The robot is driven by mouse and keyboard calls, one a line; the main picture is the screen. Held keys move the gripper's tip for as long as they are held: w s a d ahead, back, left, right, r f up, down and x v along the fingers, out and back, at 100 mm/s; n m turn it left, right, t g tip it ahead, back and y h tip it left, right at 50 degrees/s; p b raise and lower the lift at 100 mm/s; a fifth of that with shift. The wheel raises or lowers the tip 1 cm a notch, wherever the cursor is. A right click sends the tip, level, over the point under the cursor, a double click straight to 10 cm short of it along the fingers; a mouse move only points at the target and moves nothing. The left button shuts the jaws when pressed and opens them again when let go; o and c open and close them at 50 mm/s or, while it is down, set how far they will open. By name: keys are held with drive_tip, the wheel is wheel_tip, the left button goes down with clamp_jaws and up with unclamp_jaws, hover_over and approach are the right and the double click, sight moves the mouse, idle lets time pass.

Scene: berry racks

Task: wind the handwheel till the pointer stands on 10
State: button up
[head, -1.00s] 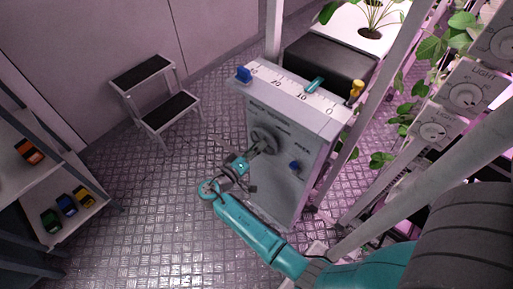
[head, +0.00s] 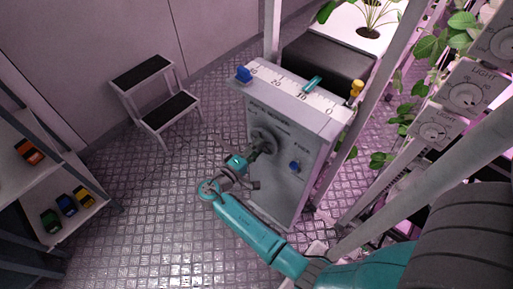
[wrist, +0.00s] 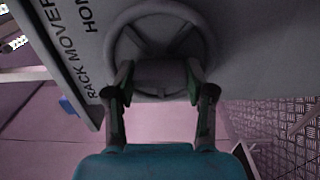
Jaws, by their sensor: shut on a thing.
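The grey handwheel (head: 264,139) sits on the front of the rack mover box (head: 276,166). My gripper (head: 254,152) reaches it from the lower left. In the wrist view the wheel rim (wrist: 213,40) rises behind the fingers, and my gripper (wrist: 158,82) is shut on the cylindrical middle part of the handwheel (wrist: 160,72). The teal pointer (head: 313,84) lies across the scale (head: 290,92) on top of the box. Its near end is close beside the 10 mark; the exact reading is too small to tell.
A blue knob (head: 294,166) is on the box front. A step stool (head: 158,100) stands left, a shelf (head: 90,205) farther left. Plant racks crowd the right. The floor between is clear.

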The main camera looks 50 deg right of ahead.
idle(0.3)
drive_tip(key=o, duration=1.2)
drive_tip(key=shift+c, duration=0.2)
drive_tip(key=a, duration=1.2)
drive_tip(key=shift+s, duration=0.15)
